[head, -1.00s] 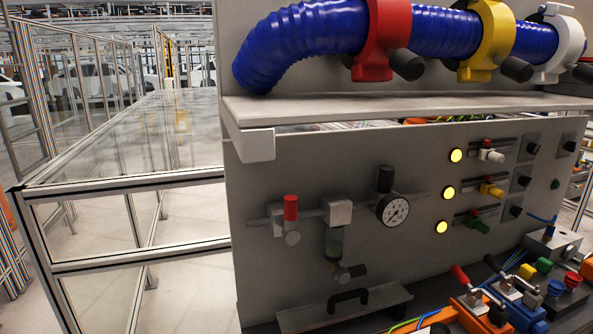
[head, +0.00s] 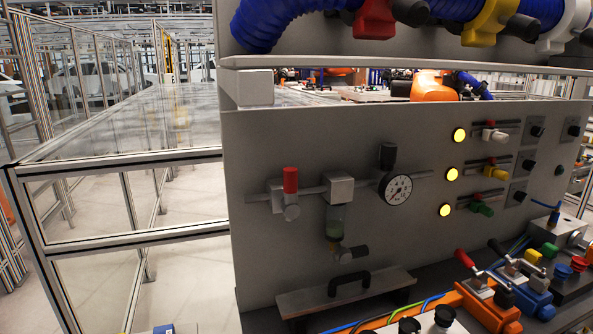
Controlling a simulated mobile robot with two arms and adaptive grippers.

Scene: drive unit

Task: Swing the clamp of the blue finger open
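The blue finger (head: 532,291) is a blue block with a metal toggle clamp on top, at the lower right on the bench. Its lever (head: 499,248) has a black grip and slants up to the left towards the panel. The clamp's metal parts (head: 528,267) are small, and I cannot tell whether they press on anything. To its left is an orange finger (head: 490,306) with a similar clamp and a red-gripped lever (head: 465,259). Neither of my grippers is in view.
A grey panel (head: 320,130) with a gauge (head: 396,188), valves and lit yellow lamps stands behind the bench. A shelf (head: 340,62) with blue hose overhangs it. A metal block (head: 553,236) and coloured knobs stand right of the blue finger. White-topped parts (head: 443,315) sit at the bottom edge.

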